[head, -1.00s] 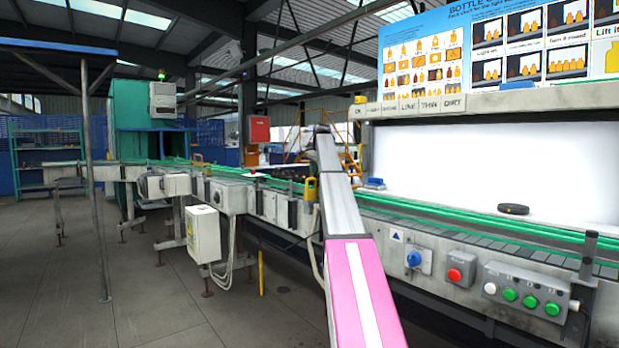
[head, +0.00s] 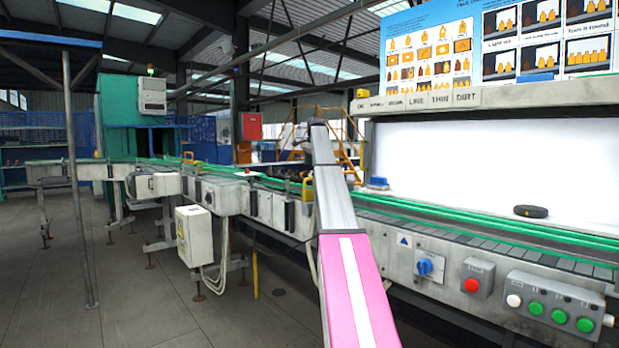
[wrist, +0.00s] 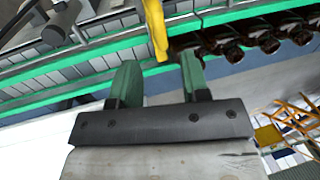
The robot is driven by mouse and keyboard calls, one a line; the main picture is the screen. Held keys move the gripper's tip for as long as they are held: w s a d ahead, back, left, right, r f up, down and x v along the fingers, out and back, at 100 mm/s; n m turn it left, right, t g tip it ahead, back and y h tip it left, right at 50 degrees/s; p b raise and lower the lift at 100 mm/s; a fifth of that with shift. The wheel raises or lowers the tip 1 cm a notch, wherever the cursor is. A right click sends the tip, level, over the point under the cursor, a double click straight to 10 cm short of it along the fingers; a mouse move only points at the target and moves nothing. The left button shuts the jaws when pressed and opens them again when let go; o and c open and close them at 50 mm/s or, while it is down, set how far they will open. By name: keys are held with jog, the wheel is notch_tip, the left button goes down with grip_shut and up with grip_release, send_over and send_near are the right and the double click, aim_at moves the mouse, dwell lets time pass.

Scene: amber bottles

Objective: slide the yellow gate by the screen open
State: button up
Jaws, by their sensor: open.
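The yellow gate (head: 307,189) stands at the conveyor's green rail, left of the bright screen (head: 450,165) and partly behind my arm in the head view. In the wrist view a yellow upright piece (wrist: 155,28), apparently the gate's handle, reaches down from the top edge. My gripper (wrist: 158,75) has two green fingers spread apart with nothing between their tips. The yellow piece lies just beyond the tips, lined up with the gap. I cannot tell whether it touches a finger. In the head view my gripper is hidden behind my arm.
Several dark brown bottles (wrist: 235,48) lie in a row right of the fingers in the wrist view. A button box (head: 553,303) fronts the conveyor.

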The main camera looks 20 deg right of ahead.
jog(key=f, duration=0.4)
jog(key=w+f, duration=0.1)
jog(key=f, duration=0.1)
jog(key=shift+w+a+f, duration=0.1)
jog(key=shift+a+f, duration=0.15)
jog(key=shift+f, duration=0.05)
grip_shut()
